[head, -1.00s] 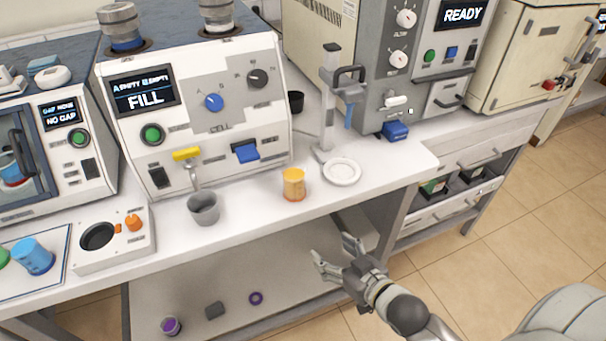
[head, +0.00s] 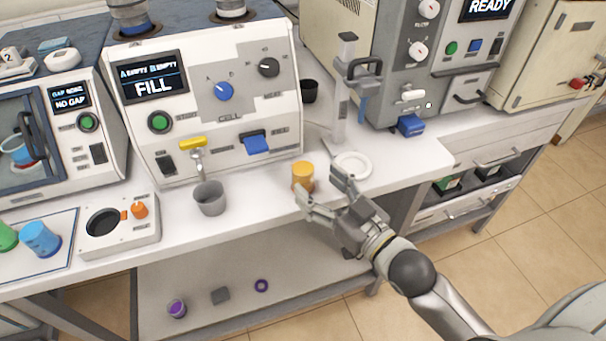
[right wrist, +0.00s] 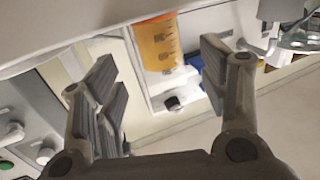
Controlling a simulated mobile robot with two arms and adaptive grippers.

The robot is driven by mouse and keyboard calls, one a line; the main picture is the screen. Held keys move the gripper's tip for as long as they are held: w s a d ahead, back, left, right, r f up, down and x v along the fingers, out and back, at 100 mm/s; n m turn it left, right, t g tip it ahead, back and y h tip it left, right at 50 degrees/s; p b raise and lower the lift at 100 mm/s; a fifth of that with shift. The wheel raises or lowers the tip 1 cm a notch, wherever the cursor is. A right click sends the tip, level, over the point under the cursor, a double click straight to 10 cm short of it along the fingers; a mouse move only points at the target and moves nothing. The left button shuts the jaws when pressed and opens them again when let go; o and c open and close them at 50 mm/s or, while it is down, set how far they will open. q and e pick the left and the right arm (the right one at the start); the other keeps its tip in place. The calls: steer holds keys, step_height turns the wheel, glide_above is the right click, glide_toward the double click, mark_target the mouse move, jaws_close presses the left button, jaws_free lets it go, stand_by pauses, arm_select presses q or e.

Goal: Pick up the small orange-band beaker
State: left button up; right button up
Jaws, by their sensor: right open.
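The small orange-band beaker (head: 302,176) stands upright on the white bench, in front of the fill machine and left of a white dish. It also shows in the right wrist view (right wrist: 157,45), ahead of and between my fingers. My right gripper (head: 322,193) is open and empty, just in front of the beaker at the bench's front edge. One finger shows on each side of the beaker's near side; I cannot tell whether either touches it. My left gripper is in neither view.
A grey cup (head: 209,200) stands under the machine's tap to the left. The white dish (head: 352,166) and an upright stand (head: 341,115) are close on the right. The fill machine (head: 205,100) is behind. A lower shelf (head: 320,287) holds small purple and grey items.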

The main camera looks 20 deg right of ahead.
mark_target(311, 178)
steer(key=shift+p+x, duration=0.6)
steer(key=shift+x, duration=2.3)
steer(key=shift+r, duration=0.1)
steer(key=c, duration=1.2)
